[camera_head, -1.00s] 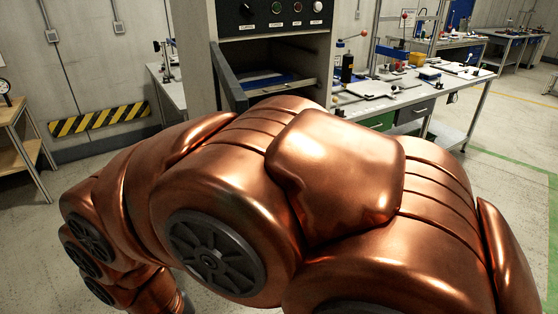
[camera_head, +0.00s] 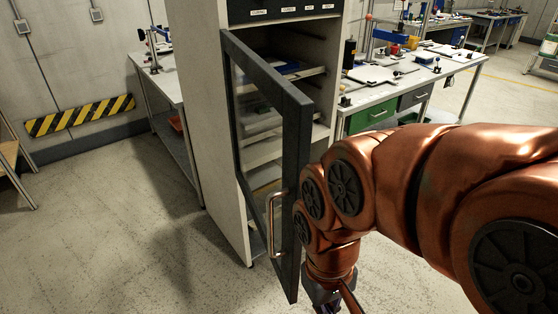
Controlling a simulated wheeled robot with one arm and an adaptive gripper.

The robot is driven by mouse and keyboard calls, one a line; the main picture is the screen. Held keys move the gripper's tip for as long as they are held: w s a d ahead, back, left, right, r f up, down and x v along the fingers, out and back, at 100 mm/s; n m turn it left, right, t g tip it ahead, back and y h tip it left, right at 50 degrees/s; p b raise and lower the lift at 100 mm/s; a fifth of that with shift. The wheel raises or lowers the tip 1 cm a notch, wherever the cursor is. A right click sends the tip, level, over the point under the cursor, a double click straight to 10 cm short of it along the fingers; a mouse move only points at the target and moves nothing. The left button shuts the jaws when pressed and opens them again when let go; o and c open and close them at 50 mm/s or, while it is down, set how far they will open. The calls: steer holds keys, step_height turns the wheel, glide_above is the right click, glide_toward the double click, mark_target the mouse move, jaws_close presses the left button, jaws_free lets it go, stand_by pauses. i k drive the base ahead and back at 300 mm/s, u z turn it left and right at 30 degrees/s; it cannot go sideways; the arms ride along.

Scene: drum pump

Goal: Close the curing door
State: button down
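The curing door (camera_head: 298,130) is a dark-framed door with a clear pane, hinged on the left side of the tall grey cabinet (camera_head: 206,130). It stands open, swung out toward me. A curved metal handle (camera_head: 272,228) is on its face, low near the free edge. My copper arm comes in from the right, and its wrist end is low, just right of the door's free edge. Part of my gripper (camera_head: 328,302) shows at the bottom edge of the picture. Its fingers are cut off or hidden, so I cannot tell whether it touches the door.
Inside the cabinet are shelves (camera_head: 268,148) with a blue item on an upper one. A workbench (camera_head: 400,80) with tools and a green drawer stands to the right. Another bench (camera_head: 172,90) stands left of the cabinet. The floor (camera_head: 120,220) in front and left is clear.

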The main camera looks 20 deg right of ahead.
mark_target(296, 110)
steer(key=u, duration=0.7)
steer(key=k, duration=0.9)
steer(key=u, duration=0.8)
steer(key=k, duration=0.3)
steer(key=u, duration=0.05)
steer(key=i, duration=1)
steer(key=u, duration=0.55)
